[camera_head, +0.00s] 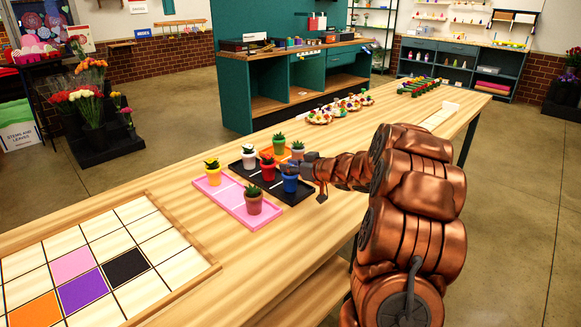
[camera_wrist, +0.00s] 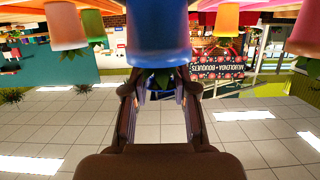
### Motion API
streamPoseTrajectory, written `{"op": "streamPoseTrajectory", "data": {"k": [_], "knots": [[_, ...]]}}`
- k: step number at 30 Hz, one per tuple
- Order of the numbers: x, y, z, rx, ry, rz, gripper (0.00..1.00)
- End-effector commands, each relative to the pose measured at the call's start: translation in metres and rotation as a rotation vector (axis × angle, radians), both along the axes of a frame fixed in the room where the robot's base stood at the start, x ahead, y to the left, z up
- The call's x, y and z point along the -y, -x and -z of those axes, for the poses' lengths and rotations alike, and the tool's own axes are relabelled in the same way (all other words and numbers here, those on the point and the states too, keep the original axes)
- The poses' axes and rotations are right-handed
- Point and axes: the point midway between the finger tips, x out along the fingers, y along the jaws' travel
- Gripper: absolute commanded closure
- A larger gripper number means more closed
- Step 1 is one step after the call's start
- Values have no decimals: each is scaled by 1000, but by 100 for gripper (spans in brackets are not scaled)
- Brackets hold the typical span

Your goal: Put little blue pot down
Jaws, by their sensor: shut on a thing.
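The little blue pot (camera_head: 290,184) with a green plant is at the front right of the black tray (camera_head: 295,197). I cannot tell whether its base touches the tray. My gripper (camera_head: 304,171) reaches it from the right and is shut on it. In the wrist view, which is upside down, the blue pot (camera_wrist: 158,35) fills the top middle between the two fingers of my gripper (camera_wrist: 160,82). Its plant shows just past the pot's rim.
A red pot (camera_head: 267,171) and white pots (camera_head: 249,161) (camera_head: 298,152) stand close by. The pink tray (camera_head: 227,197) holds a terracotta pot (camera_head: 253,204) and a light orange pot (camera_head: 213,178). A grid board (camera_head: 125,236) lies left.

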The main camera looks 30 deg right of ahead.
Motion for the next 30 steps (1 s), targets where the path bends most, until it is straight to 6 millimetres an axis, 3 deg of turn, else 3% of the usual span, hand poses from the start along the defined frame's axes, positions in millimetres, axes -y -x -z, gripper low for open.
{"op": "streamPoseTrajectory", "data": {"k": [7,8,15,26,30], "knots": [[0,0,3,1,-1,1,100],[0,0,3,0,0,0,71],[0,0,3,0,0,0,48],[0,0,-1,1,1,1,48],[4,12,-4,0,1,3,48]]}}
